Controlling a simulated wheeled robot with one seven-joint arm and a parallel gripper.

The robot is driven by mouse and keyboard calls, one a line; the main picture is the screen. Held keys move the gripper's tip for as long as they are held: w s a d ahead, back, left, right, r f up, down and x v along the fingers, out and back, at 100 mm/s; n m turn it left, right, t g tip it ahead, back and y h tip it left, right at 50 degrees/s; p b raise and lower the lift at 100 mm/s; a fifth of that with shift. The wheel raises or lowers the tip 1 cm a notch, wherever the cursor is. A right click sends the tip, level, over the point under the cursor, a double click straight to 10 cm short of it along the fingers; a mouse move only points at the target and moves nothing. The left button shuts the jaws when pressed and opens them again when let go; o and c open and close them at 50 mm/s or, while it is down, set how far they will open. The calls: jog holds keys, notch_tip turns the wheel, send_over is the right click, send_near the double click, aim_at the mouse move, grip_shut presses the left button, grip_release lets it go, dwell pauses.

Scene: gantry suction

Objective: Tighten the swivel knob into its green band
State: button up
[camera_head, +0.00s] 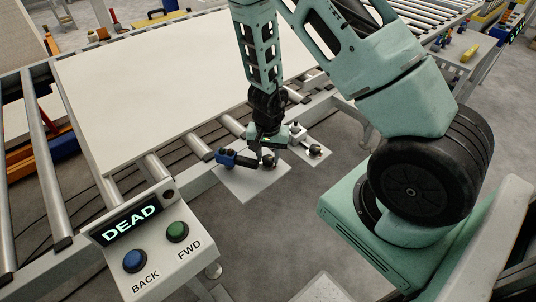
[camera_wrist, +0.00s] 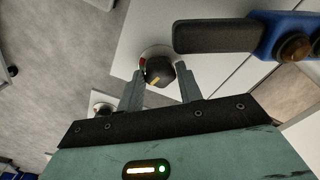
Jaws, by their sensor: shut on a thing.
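The swivel knob (camera_wrist: 159,69) is black with a yellow pointer mark and sits on a pale round dial on a white plate (camera_head: 250,187). The dial's left rim shows a small coloured patch with red in it; the green band is too small to place, and I cannot tell whether the pointer lies in it. My gripper (camera_wrist: 160,88) has its fingers on either side of the knob and is shut on it. In the head view my gripper (camera_head: 267,155) reaches down over the plate and partly hides the knob.
A second knob (camera_head: 316,149) is on a smaller plate to the right. A control box (camera_head: 150,240) reads DEAD, with BACK and FWD buttons. A large white sheet (camera_head: 150,85) covers the rollers.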

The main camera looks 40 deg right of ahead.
aim_at(268, 158)
jog(key=m, duration=0.5)
dwell(0.4)
jog(key=o, duration=1)
jog(key=shift+r, duration=0.1)
notch_tip(268, 158, up, 17)
jog(key=p, duration=0.6)
jog(key=shift+r, duration=0.1)
